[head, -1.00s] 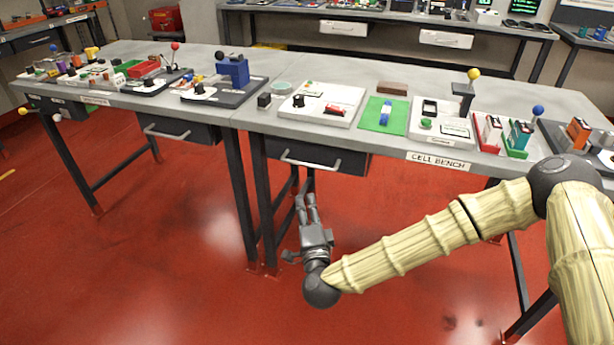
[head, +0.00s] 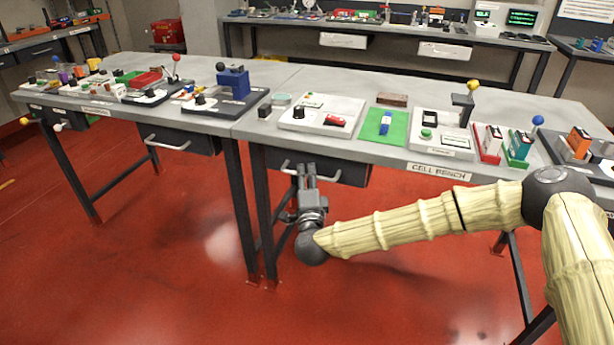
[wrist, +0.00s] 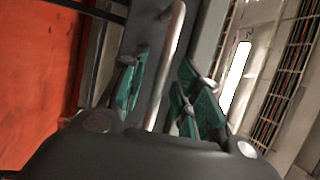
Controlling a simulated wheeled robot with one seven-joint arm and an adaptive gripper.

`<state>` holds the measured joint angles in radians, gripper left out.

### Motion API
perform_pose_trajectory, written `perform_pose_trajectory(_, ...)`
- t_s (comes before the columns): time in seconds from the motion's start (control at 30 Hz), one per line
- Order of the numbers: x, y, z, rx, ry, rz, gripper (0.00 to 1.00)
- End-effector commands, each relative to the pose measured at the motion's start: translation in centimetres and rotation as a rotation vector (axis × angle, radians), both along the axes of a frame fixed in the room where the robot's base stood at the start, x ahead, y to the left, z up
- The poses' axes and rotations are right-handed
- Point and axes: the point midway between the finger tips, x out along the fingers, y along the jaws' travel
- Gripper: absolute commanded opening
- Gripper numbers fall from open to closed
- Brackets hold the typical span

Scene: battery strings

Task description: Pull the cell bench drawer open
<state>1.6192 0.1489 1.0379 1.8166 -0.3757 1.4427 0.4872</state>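The cell bench drawer (head: 353,172) is a dark drawer under the grey bench top, left of the "CELL BENCH" label (head: 439,171). Its front looks shut. Its silver bar handle (head: 287,168) runs along the front; my gripper covers part of it in the head view. My gripper (head: 306,168) is at the drawer front, fingers pointing at the handle. In the wrist view, the handle (wrist: 166,70) stands between the two green-padded fingers of my gripper (wrist: 160,95), with gaps visible beside it. The gripper is open around the handle and does not visibly grip it.
A second dark drawer (head: 185,139) with a handle is under the left bench. Bench legs (head: 268,220) stand just left of my gripper. The bench top holds a green mat (head: 371,130), a white panel (head: 345,108) and other items. The red floor in front is clear.

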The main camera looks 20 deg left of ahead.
Motion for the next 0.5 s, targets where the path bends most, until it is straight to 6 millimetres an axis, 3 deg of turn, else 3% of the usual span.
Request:
perform_pose_trajectory(0.4, 0.58, 0.22, 0.09, 0.000, 0.001, 0.000, 0.32)
perform_pose_trajectory(0.5, 0.59, 0.21, 0.09, 0.000, 0.001, 0.000, 0.14)
